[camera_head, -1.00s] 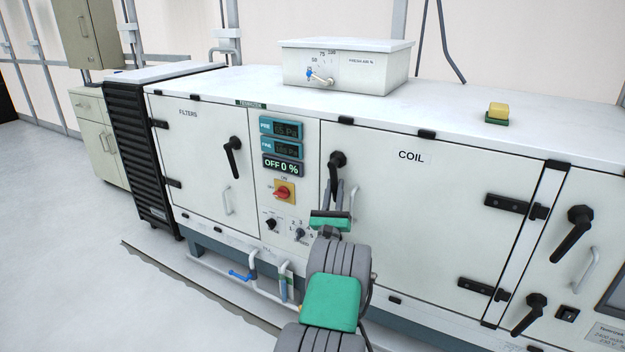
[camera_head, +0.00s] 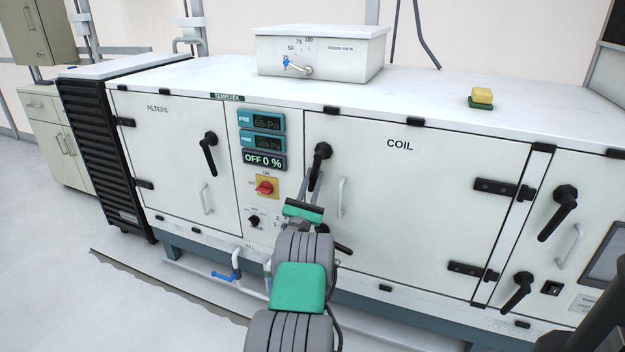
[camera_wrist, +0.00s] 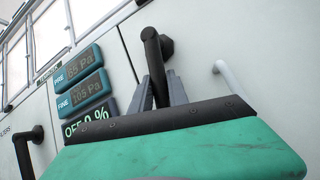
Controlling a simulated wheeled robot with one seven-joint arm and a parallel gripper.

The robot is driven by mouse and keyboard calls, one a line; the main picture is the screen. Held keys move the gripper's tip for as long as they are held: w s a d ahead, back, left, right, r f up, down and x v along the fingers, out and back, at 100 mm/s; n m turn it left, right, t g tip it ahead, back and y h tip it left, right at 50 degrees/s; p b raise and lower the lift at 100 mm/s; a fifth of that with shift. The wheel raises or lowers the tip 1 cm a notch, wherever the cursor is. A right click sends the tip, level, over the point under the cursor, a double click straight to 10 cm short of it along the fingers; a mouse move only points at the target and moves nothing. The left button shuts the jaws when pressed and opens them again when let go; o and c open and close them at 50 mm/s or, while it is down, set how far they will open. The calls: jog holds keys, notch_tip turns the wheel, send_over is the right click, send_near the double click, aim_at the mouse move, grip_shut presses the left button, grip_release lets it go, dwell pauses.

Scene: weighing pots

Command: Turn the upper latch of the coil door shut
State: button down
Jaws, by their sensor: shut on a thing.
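The coil door (camera_head: 415,220) is a white panel marked COIL. Its upper latch (camera_head: 321,152) is a black lever handle at the door's upper left edge, with its arm hanging downward and leaning slightly left. My gripper (camera_head: 314,188) is shut on the lever's lower part. In the wrist view the upper latch (camera_wrist: 152,55) stands between the two grey fingers of my gripper (camera_wrist: 160,90). The lever's lower end is hidden behind my gripper. A lower black latch (camera_head: 340,247) shows partly beside my arm.
A white door grip (camera_head: 341,197) stands just right of the upper latch. The control panel with displays (camera_head: 262,140) and a red switch (camera_head: 265,187) is close on the left. The filters door (camera_head: 175,165) has its own black handle (camera_head: 209,152).

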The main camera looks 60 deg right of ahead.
jog(key=shift+r, duration=0.1)
jog(key=c, duration=1.3)
grip_release()
jog(key=b+v, duration=0.2)
jog(key=v, duration=0.6)
jog(key=shift+b, duration=0.35)
jog(key=shift+w+r, duration=0.1)
